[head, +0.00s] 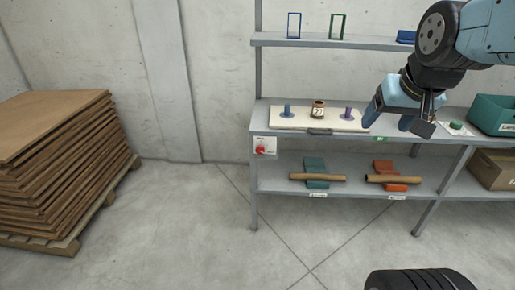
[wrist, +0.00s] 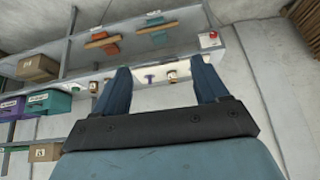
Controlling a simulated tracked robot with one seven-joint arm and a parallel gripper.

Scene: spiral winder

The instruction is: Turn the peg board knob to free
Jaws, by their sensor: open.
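The red knob (head: 261,149) sits on a small white plate at the left end of the shelf's front edge. It also shows in the wrist view (wrist: 212,36), beyond my right-hand finger. Its exact setting is too small to read. The pale peg board (head: 290,119) lies on the middle shelf above the knob, with a blue peg (head: 287,112), a purple peg (head: 348,113) and a brown labelled spool (head: 318,109) on it. My gripper (head: 388,119) is open and empty, in front of the shelf, right of the board and well away from the knob. Its fingers (wrist: 161,70) are spread in the wrist view.
The lower shelf holds teal (head: 316,166) and orange (head: 384,167) blocks with brown rolls. A teal bin (head: 493,114) and cardboard box (head: 494,168) stand at right. A stack of brown sheets (head: 55,145) is at left. Floor before the shelf is clear.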

